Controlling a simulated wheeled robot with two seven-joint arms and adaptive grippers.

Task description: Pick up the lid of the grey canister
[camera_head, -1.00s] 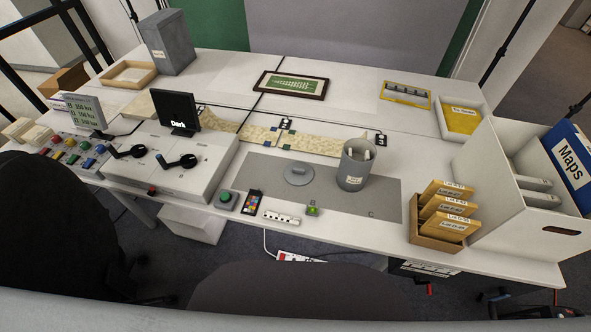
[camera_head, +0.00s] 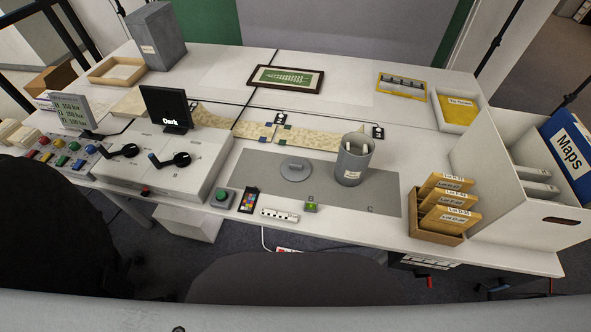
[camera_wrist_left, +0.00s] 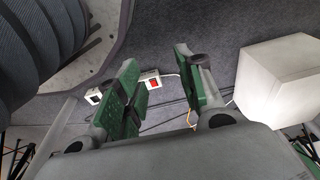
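The grey lid (camera_head: 295,168), a flat disc with a raised handle, lies on the grey mat (camera_head: 255,178) on the table. The grey canister (camera_head: 350,166) stands upright and open just right of the lid, apart from it, with pale rolls or sheets inside. My left gripper (camera_wrist_left: 158,78) shows in the left wrist view with its two green-padded fingers spread and nothing between them. It faces the floor, away from the lid and canister. Neither gripper shows in the head view, and my right gripper is not seen.
A control box with levers (camera_head: 165,160) stands left of the mat. A rack of yellow envelopes (camera_head: 437,232) and a white box with a blue Maps binder (camera_head: 567,150) stand right. A green button (camera_head: 222,197) and a color card (camera_head: 248,200) lie in front.

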